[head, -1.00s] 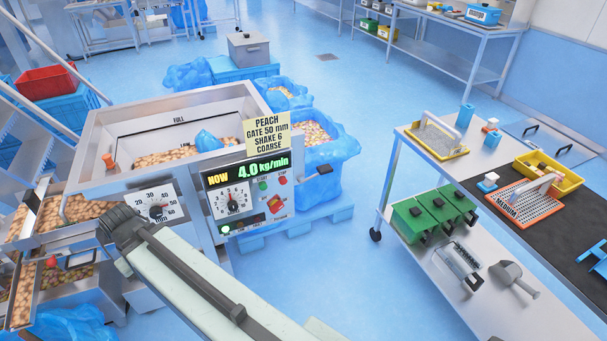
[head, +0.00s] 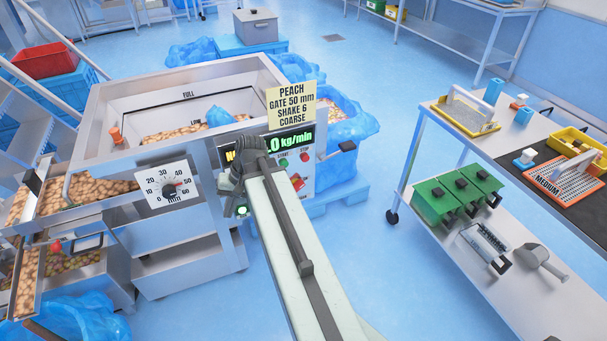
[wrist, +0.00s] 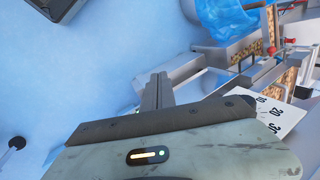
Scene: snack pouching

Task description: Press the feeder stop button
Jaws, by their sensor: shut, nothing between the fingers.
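The feeder's control panel (head: 307,175) is on the front of the steel hopper, left of centre in the head view. Its red stop button (head: 305,157) shows at the upper right, with the green start button (head: 283,162) just left of it. The dark end of my arm stands in front of the panel's left half, hiding its dial and part of the green readout. In the wrist view my gripper (wrist: 157,90) is shut and empty, its fingers together. The stop button is not seen there. I cannot tell how far the fingertips are from the panel.
A white gate scale (head: 167,187) with a black pointer sits left of the panel. A yellow recipe card (head: 291,105) stands above it. Blue-lined bins (head: 350,125) are behind at right. A steel trolley (head: 415,140) with green boxes stands right, with clear blue floor between.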

